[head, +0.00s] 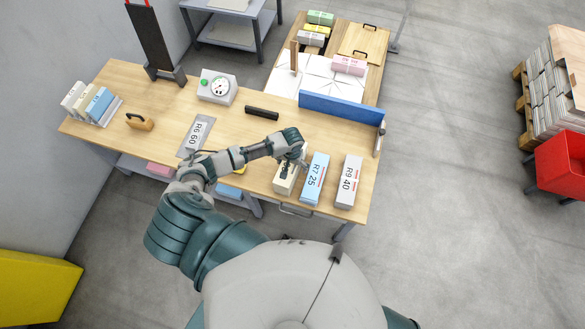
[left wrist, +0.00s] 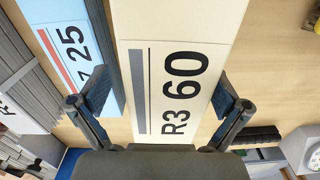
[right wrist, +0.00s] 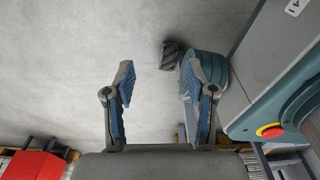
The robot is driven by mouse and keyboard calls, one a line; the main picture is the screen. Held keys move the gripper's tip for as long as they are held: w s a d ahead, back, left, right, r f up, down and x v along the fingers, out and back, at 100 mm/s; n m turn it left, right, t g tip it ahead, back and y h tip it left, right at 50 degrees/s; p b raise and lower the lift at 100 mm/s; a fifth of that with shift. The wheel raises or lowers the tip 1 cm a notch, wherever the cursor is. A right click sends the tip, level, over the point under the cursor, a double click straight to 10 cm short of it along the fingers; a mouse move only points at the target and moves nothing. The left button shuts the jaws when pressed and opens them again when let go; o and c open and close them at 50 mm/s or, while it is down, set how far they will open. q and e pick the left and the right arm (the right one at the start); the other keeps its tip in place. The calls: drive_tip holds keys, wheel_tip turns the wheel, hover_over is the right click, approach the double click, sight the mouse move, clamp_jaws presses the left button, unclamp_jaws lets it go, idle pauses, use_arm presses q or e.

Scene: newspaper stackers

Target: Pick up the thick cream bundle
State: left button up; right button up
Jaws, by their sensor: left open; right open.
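The thick cream bundle (head: 283,186), partly hidden under my left gripper in the head view, lies near the table's front edge. The left wrist view shows it close up, the cream bundle (left wrist: 190,28) bearing the label "R3 60". My left gripper (head: 293,161) is open above it, with one finger on each side; the left wrist view shows its fingers (left wrist: 162,95) apart across the label. I cannot tell whether they reach below its top. My right gripper (right wrist: 157,78) is open and empty over grey floor.
A blue bundle "R7 25" (head: 314,179) lies close beside the cream one, and a white bundle "R9 40" (head: 349,182) lies farther right. A grey plate "R6 60" (head: 196,136), a scale (head: 217,88) and a black bar (head: 262,113) lie behind and left. A blue barrier (head: 340,108) stands behind.

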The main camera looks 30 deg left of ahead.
use_arm(q)
drive_tip(key=shift+a+f, duration=0.15)
drive_tip(key=shift+f, duration=0.4)
drive_tip(key=shift+a+f, duration=0.15)
drive_tip(key=shift+a, duration=0.35)
drive_tip(key=c, duration=1.2)
drive_tip(key=shift+w+d, duration=0.1)
drive_tip(key=shift+d, duration=0.35)
drive_tip(key=c, duration=0.7)
drive_tip(key=shift+r, duration=0.25)
drive_tip(key=shift+a+r, duration=0.15)
drive_tip(key=shift+r, duration=0.15)
wheel_tip(320, 180, up, 8)
drive_tip(key=shift+r+p, duration=0.1)
drive_tip(key=shift+p, duration=0.65)
drive_tip(key=shift+r, duration=0.45)
use_arm(e)
drive_tip(key=shift+w+a+r, duration=0.1)
drive_tip(key=shift+a+r, duration=0.6)
drive_tip(key=shift+r, duration=0.1)
